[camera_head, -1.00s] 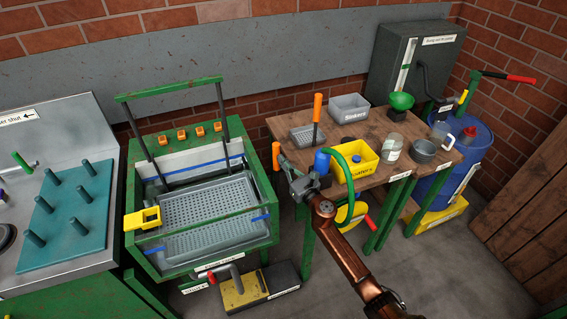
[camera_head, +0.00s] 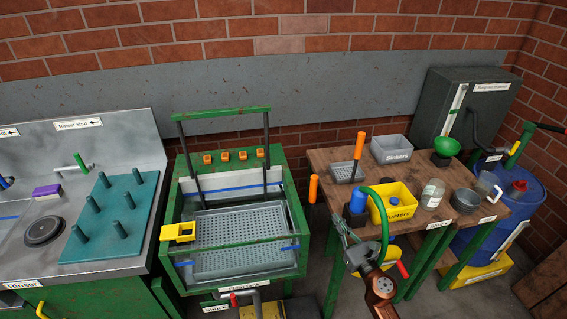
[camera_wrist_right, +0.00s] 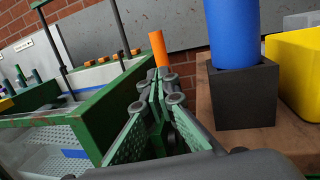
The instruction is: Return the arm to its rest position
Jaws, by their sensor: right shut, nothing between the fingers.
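My right gripper (camera_head: 338,222) is at the front left corner of the wooden table, just in front of the blue cylinder in its dark holder. In the right wrist view its two green-padded fingers (camera_wrist_right: 160,100) are shut with nothing between them. An orange handle (camera_wrist_right: 158,48) stands beyond the fingertips in that view; the orange handle also shows in the head view (camera_head: 313,188). The blue cylinder (camera_wrist_right: 234,35) stands upright to the right of the fingers, apart from them. My left gripper is in neither view.
The green-framed tank (camera_head: 300,225) with a grey perforated tray is to the left. The wooden table (camera_head: 330,158) holds a yellow bin (camera_head: 378,205), a grey bin (camera_head: 391,149), a jar (camera_head: 433,194) and a green funnel (camera_head: 447,146). A green hose loop (camera_head: 384,225) is by my right arm.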

